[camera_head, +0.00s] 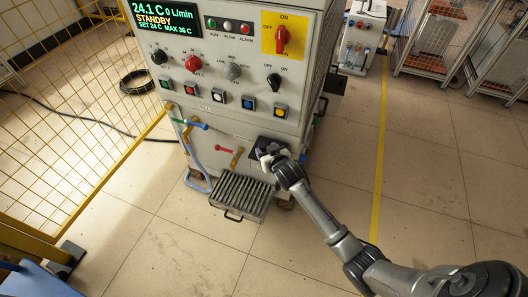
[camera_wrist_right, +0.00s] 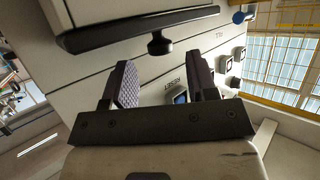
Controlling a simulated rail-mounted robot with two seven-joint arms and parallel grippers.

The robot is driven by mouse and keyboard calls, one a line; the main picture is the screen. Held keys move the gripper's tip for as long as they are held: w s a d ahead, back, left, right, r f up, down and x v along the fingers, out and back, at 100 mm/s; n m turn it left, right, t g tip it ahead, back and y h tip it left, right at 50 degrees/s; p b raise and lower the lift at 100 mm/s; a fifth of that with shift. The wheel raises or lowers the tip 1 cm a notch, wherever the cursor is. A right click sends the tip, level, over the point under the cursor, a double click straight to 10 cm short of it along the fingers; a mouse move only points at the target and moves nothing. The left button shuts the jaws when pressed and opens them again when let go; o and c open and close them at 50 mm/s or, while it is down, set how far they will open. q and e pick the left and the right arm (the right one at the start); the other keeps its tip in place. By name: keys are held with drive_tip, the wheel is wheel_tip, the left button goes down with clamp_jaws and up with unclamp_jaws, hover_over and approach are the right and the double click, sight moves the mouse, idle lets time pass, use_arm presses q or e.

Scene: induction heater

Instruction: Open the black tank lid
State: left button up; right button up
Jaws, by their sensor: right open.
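The black tank lid (camera_head: 262,142) is at the lower right of the machine's front in the head view, partly hidden by my right gripper. In the right wrist view the black lid (camera_wrist_right: 140,32) is a flat dark slab across the top, with a short black knob (camera_wrist_right: 160,44) on it. My right gripper (camera_head: 266,156) is close to the lid. In the wrist view my right gripper (camera_wrist_right: 163,78) has its two dark fingers apart with nothing between them. The knob lies just beyond the fingertips, and I see no contact. My left gripper is not in view.
The white machine (camera_head: 222,65) carries a display, knobs and buttons. Below the lid is a slatted grey tray (camera_head: 240,196). Blue and red handled valves (camera_head: 192,124) and a hose are to the left. Yellow mesh fencing (camera_head: 70,110) is at far left.

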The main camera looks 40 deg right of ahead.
drive_tip(key=shift+b+x, duration=0.45)
drive_tip(key=shift+x, duration=0.9)
clamp_jaws()
